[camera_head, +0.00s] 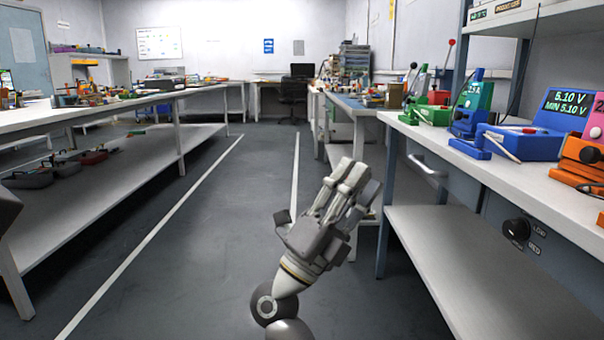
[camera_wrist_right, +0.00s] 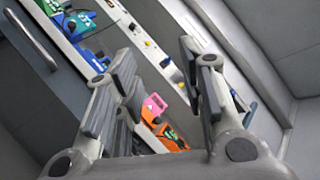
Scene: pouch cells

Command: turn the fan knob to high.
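The fan knob (camera_head: 517,229) is a round black knob on the dark panel below the right workbench top. A pale mark shows on its lower left part. Small white lettering beside it seems to read LOW and MED; a HIGH label cannot be made out. My right gripper (camera_head: 355,176) is in the aisle, left of the bench and well apart from the knob. In the right wrist view its fingers (camera_wrist_right: 160,75) are spread with nothing held between them. I cannot pick out the knob in that view. My left gripper is not in view.
The right workbench (camera_head: 503,182) carries a blue meter (camera_head: 535,135), an orange device (camera_head: 578,160) and green and blue fixtures. A lower shelf (camera_head: 462,262) juts out beneath the panel. A metal handle (camera_head: 427,166) sticks out nearby. The grey aisle floor (camera_head: 225,235) is clear.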

